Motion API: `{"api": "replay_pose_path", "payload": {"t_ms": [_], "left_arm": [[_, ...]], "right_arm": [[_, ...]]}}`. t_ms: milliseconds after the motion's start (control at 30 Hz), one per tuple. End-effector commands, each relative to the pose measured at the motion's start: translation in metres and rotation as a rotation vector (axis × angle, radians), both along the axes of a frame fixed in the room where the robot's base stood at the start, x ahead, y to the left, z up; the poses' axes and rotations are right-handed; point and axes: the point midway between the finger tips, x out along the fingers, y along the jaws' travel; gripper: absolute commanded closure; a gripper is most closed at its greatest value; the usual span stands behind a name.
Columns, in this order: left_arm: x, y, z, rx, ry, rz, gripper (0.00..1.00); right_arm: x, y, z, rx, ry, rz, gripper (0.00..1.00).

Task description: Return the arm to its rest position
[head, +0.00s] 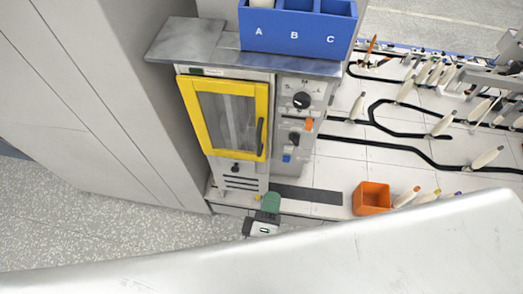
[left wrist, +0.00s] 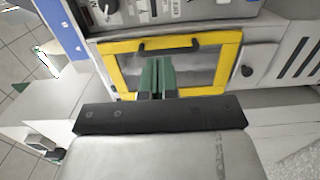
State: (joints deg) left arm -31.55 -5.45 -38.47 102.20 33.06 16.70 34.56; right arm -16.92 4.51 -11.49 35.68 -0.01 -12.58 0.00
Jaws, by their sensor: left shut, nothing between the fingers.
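My left gripper (head: 270,203) has green fingers and is low in front of the grey machine in the head view. In the left wrist view the left gripper (left wrist: 157,78) is shut, with its two green fingers together and nothing between them. The fingers overlap the lower part of the yellow-framed door there; I cannot tell the exact gap to it. The yellow-framed door (head: 264,104) looks closed. My right gripper does not show in either view.
A blue tray (head: 288,46) with compartments A, B and C stands on the machine's grey top (head: 190,40). An orange box (head: 371,198) sits right of the gripper, with several bobbins beside it. More bobbins stand along black tracks on the white surface (head: 335,165). Speckled floor (head: 90,225) is clear at left.

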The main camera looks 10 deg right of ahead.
Motion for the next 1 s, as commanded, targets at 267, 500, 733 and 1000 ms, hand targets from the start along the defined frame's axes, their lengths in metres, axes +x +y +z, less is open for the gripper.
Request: {"api": "replay_pose_path", "payload": {"t_ms": [267,500,733,1000], "left_arm": [[-0.002,0.000,-0.006,0.023,0.004,-0.007,1.00],[-0.017,0.018,-0.122,0.412,0.097,-0.145,1.00],[-0.063,0.096,-0.274,0.925,0.273,-0.390,1.00],[-0.152,0.226,-0.391,1.362,0.538,-0.746,1.00]], "right_arm": [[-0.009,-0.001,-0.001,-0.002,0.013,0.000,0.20],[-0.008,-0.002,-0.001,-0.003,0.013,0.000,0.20],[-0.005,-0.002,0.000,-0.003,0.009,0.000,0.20],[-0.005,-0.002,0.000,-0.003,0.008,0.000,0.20]]}}
